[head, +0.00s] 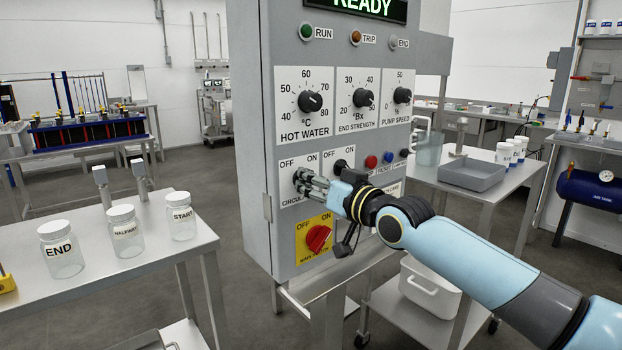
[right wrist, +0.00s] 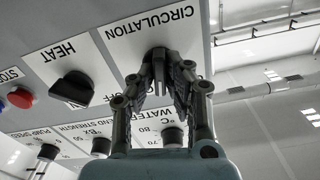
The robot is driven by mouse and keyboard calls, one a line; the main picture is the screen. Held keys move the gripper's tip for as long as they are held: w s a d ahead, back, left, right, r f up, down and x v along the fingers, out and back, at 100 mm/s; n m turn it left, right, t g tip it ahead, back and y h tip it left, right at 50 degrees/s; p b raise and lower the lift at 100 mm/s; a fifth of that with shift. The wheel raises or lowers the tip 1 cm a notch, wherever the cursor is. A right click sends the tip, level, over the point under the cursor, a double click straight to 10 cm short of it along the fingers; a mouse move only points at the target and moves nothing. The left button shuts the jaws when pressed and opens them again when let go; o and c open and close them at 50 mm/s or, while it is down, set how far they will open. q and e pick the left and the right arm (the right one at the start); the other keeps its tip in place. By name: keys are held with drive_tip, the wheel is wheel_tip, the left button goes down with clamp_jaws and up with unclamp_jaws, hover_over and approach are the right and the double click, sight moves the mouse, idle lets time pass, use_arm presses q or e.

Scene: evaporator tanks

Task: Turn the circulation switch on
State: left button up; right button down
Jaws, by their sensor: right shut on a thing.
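The circulation switch is a black rotary knob on a white plate (head: 287,197), with OFF at its upper left and ON at its upper right. My right gripper (head: 302,181) reaches it from the right and is shut on the knob, which the fingers mostly hide. The right wrist view shows the panel upside down, with the circulation knob (right wrist: 158,54) between the fingertips of my right gripper (right wrist: 160,78). I cannot tell which way the knob points. My left gripper is not in view.
The heat switch (right wrist: 73,88) is beside the circulation plate. A red main switch (head: 318,238) on yellow is just below my gripper. Above are the hot water (head: 310,101), end strength (head: 362,97) and pump speed (head: 402,95) knobs. Labelled jars (head: 61,250) stand on the left table.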

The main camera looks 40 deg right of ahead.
sight(300, 128)
drive_tip(key=shift+m+p, duration=1)
drive_tip(key=shift+m, duration=2.2)
drive_tip(key=c, duration=1.4)
unclamp_jaws()
drive_tip(key=shift+d, duration=0.1)
drive_tip(key=shift+o, duration=0.2)
drive_tip(key=shift+r, duration=0.1)
wheel_tip(300, 128, up, 10)
drive_tip(key=shift+f, duration=0.15)
